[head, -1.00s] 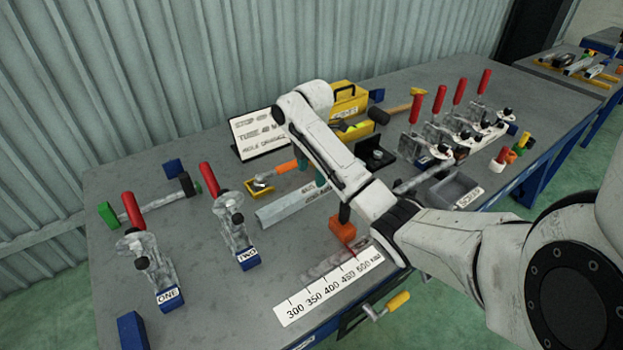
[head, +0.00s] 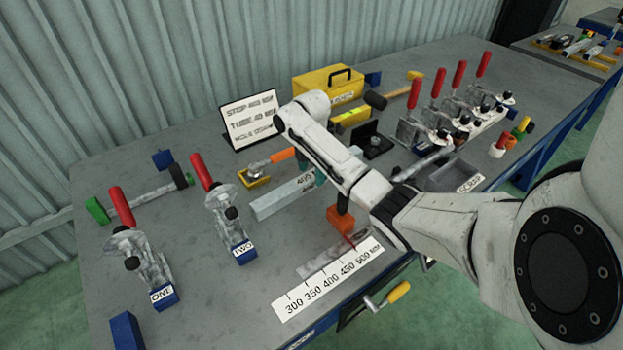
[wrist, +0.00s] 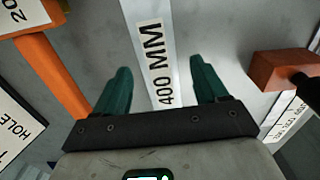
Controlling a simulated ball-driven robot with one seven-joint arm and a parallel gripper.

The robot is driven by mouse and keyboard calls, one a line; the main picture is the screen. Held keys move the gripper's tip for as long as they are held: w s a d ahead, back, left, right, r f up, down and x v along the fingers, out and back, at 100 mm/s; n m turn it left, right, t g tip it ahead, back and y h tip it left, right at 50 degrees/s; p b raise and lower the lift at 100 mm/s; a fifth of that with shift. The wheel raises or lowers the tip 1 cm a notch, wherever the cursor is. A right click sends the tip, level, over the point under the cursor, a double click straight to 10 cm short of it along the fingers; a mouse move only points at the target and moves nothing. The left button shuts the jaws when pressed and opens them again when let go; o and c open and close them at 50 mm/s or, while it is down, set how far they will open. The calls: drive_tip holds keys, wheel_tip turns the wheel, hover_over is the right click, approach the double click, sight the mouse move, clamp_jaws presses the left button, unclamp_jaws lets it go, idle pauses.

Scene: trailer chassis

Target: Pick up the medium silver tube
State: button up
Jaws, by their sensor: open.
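The silver tube, a square bar with a "400 MM" label, lies on the grey bench in the middle of the head view (head: 272,204). In the wrist view the tube (wrist: 150,14) runs between the two green fingers of my gripper (wrist: 162,75). The gripper is open, with one finger on each side of the tube and visible space to both. In the head view my gripper (head: 320,178) is at the tube's right part, mostly hidden behind my arm. I cannot tell how far down the fingers reach beside the tube.
An orange block (head: 341,219) stands close in front, near the length scale (head: 330,282). Toggle clamp TWO (head: 230,222) is to the left. A sign (head: 250,120) and yellow toolbox (head: 325,85) stand behind.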

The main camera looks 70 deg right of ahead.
drive_tip(key=shift+f, duration=1.1)
clamp_jaws()
drive_tip(key=shift+r, duration=0.15)
